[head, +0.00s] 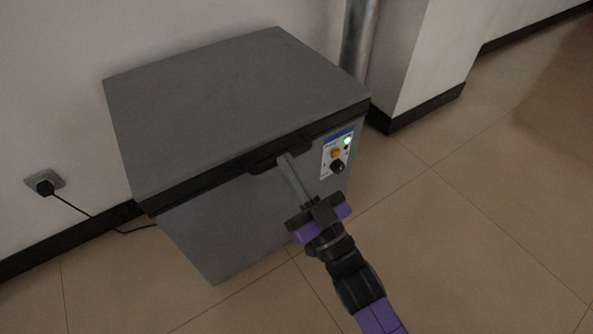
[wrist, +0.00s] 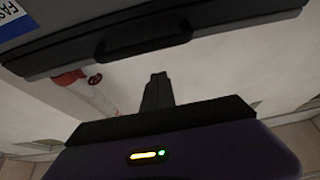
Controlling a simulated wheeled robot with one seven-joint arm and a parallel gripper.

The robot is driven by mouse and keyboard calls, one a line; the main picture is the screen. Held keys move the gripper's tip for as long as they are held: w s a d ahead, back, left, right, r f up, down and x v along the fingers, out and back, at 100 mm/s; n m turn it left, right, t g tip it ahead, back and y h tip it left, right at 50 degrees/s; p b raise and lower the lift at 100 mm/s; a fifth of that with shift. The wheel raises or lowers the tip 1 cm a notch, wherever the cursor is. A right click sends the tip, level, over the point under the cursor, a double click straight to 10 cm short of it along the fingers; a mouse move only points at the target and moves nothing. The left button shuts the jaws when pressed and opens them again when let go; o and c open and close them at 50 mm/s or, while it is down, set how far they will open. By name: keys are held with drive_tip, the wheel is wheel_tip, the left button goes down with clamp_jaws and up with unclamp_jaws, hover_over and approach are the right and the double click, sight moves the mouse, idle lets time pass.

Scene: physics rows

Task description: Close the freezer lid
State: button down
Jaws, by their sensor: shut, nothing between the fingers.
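The grey chest freezer (head: 235,225) stands against the wall. Its flat grey lid (head: 230,85) lies down over the body, with a dark band along the front edge and no open gap that I can make out. A black handle (head: 262,164) sits at the middle of the front edge; it also shows in the wrist view (wrist: 143,33). My gripper (head: 286,160) is shut and empty, with its fingertips close by the handle at the lid's front edge. In the wrist view my fingers (wrist: 158,80) show just below the handle; whether they touch it I cannot tell.
A control panel (head: 338,152) with a lit green light is on the freezer front, right of my gripper. A metal pipe (head: 358,40) and wall corner stand behind right. A plugged cord (head: 85,212) runs at left. The tiled floor (head: 480,220) at right is clear.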

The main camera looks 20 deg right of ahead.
drive_tip(key=s+d+f+p, duration=0.1)
drive_tip(key=s+d+f, duration=0.1)
drive_tip(key=s+f, duration=0.4)
drive_tip(key=shift+f, duration=0.5)
drive_tip(key=s+d+r+m+g+h, duration=0.1)
drive_tip(key=s+d+m+g+h, duration=0.2)
drive_tip(key=s, duration=1.1)
drive_tip(key=s+d+r+g+h, duration=0.1)
drive_tip(key=s+d+g+h, duration=0.3)
drive_tip(key=s, duration=1)
wheel_tip(320, 180, up, 34)
drive_tip(key=p, duration=3.3)
drive_tip(key=shift+d+f+y+p, duration=0.2)
drive_tip(key=shift+d+y+p, duration=0.1)
drive_tip(key=shift+d+p, duration=0.1)
drive_tip(key=shift+w, duration=0.1)
